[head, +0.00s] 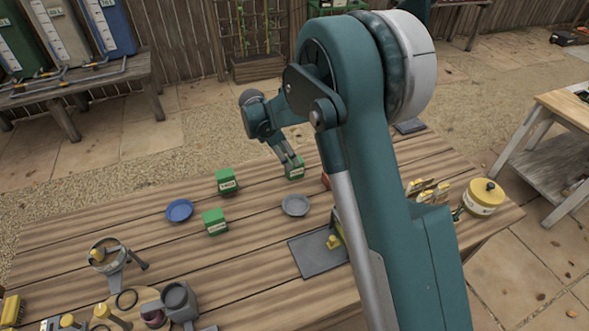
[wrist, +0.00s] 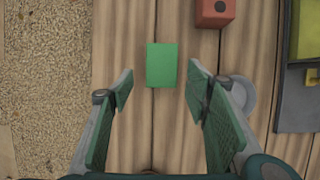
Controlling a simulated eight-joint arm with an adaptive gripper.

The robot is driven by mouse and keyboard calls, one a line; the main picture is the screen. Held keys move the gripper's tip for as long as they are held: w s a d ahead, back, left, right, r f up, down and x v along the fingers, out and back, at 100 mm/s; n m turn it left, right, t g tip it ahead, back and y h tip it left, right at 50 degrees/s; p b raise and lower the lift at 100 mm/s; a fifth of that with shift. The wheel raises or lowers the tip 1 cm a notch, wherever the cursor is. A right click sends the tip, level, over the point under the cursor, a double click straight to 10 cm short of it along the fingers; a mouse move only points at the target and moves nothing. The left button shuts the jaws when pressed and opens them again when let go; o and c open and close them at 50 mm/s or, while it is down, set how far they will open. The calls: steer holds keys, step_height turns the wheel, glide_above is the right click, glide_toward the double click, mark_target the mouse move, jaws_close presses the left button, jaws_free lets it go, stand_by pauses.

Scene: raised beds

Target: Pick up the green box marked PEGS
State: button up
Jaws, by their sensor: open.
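Three green boxes with white labels stand on the wooden table in the head view: one under my gripper (head: 295,169), one left of it (head: 227,181), and one nearer the front (head: 214,222). The label print is too small to read, so I cannot tell which is marked PEGS. My gripper (head: 291,158) is open and points down at the far box. In the wrist view, that green box (wrist: 161,65) shows a plain top between and slightly ahead of the open fingers (wrist: 160,84), with gaps on both sides. Its label is hidden there.
A red box (wrist: 215,12) stands close to the right of that green box. A grey dish (head: 295,205), a blue dish (head: 179,210) and a dark tray (head: 312,257) lie nearby. A yellow pot (head: 483,198) stands at the right end.

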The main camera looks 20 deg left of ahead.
mark_target(294, 167)
steer(key=shift+f, duration=0.1)
steer(key=shift+x, duration=1.2)
steer(key=shift+f, duration=0.1)
steer(key=shift+b+x, duration=0.3)
steer(key=shift+x, duration=2.2)
steer(key=shift+d, duration=0.1)
steer(key=c, duration=1)
